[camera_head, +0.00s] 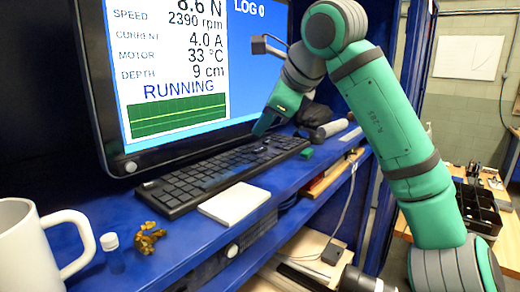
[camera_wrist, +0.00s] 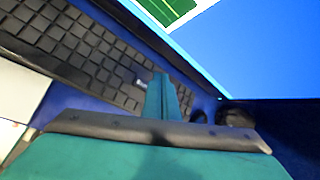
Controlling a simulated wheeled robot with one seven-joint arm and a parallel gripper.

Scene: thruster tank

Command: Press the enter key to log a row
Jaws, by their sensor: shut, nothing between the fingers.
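A black keyboard (camera_head: 212,176) lies on the blue shelf below the monitor, and it also shows in the wrist view (camera_wrist: 85,55). I cannot pick out the enter key by its label. My gripper (camera_head: 262,130) is shut and empty, pointing down over the right part of the keyboard. In the wrist view its green fingers (camera_wrist: 162,97) are together over the keyboard's right end and hide some keys. I cannot tell whether the fingertips touch a key. The monitor (camera_head: 185,60) reads RUNNING and LOG 0, with speed, current, motor and depth values.
A white pad (camera_head: 233,203) lies in front of the keyboard. A white mug (camera_head: 30,245), a small capped vial (camera_head: 112,250) and a brownish-gold lump (camera_head: 148,238) stand at the left. A small green block (camera_head: 306,154) and a grey cylinder (camera_head: 328,129) lie near the keyboard's right end.

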